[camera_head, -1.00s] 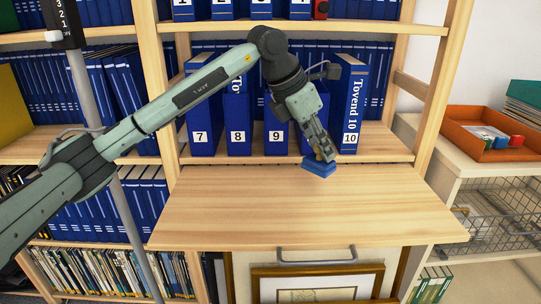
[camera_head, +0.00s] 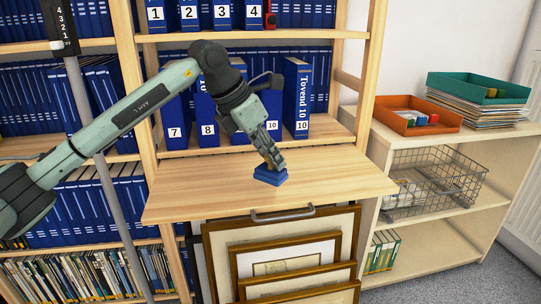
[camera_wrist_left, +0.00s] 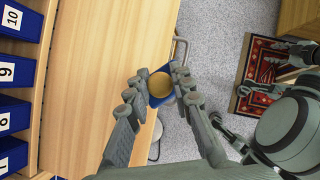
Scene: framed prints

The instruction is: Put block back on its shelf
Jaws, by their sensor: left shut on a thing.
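The block is blue with a round tan knob on top. My left gripper (camera_head: 272,160) is shut on its knob, and the blue base (camera_head: 270,176) shows below the fingers. In the left wrist view the block (camera_wrist_left: 154,100) sits between my left fingertips (camera_wrist_left: 160,85), near the front edge of the wooden pull-out board (camera_head: 190,196). I cannot tell whether its base touches the board. In the wrist view, grey arm parts with small finger-like pieces (camera_wrist_left: 262,91) show at right; they seem to be my right arm, with its jaw state unclear.
Behind the board stand numbered blue binders (camera_head: 297,95), partly hidden by my arm. Numbered binders (camera_head: 190,14) and a small red item (camera_head: 270,20) stand above. Framed prints (camera_head: 290,250) lean below the board. A low shelf with an orange tray (camera_head: 416,116) and wire basket (camera_head: 433,182) is at right.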

